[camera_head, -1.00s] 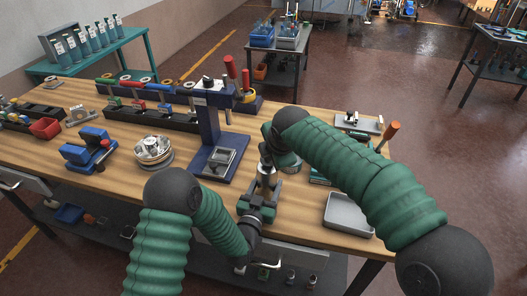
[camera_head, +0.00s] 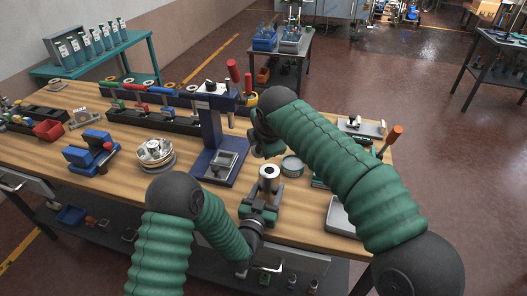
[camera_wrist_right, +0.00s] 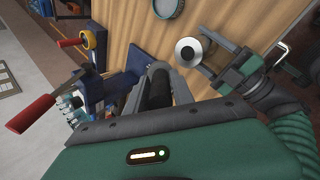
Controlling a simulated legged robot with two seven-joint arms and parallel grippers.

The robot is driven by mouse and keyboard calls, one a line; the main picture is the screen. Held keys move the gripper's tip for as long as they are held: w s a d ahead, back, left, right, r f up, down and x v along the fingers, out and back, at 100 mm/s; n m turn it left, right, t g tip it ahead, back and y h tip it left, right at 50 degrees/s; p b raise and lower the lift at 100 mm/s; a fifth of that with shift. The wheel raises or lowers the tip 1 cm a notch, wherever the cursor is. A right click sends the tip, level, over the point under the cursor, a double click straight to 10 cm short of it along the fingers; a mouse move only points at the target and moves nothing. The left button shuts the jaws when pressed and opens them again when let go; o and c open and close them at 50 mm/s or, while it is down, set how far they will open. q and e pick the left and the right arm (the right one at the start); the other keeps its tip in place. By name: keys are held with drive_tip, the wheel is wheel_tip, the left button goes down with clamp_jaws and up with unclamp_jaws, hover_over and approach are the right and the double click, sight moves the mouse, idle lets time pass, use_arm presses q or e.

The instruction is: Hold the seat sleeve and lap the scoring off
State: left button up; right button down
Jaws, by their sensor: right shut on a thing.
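The seat sleeve (camera_head: 269,180) is a short grey metal cylinder, upright near the front edge of the bench, its dark bore facing up. My left gripper (camera_head: 260,209) is around its lower part and appears shut on it. The sleeve's bright ring-shaped top (camera_wrist_right: 187,52) also shows in the right wrist view. My right gripper (camera_head: 262,142) is raised behind and above the sleeve, apart from it. In the right wrist view its jaws (camera_wrist_right: 156,88) are shut on a dark cylindrical tool, probably the lap. The tool's far end and the scoring inside the bore cannot be made out.
A round tin (camera_head: 292,167) stands right of the sleeve. A blue press-like stand (camera_head: 212,140) is behind left, and a turned metal fixture (camera_head: 154,151) farther left. A grey tray (camera_head: 342,216) lies at the right, partly behind my right arm. Bare wood lies left of the sleeve.

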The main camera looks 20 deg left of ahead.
drive_tip(key=shift+r, duration=1.75)
use_arm(q)
drive_tip(key=o, duration=1.7)
drive_tip(key=shift+c, duration=0.2)
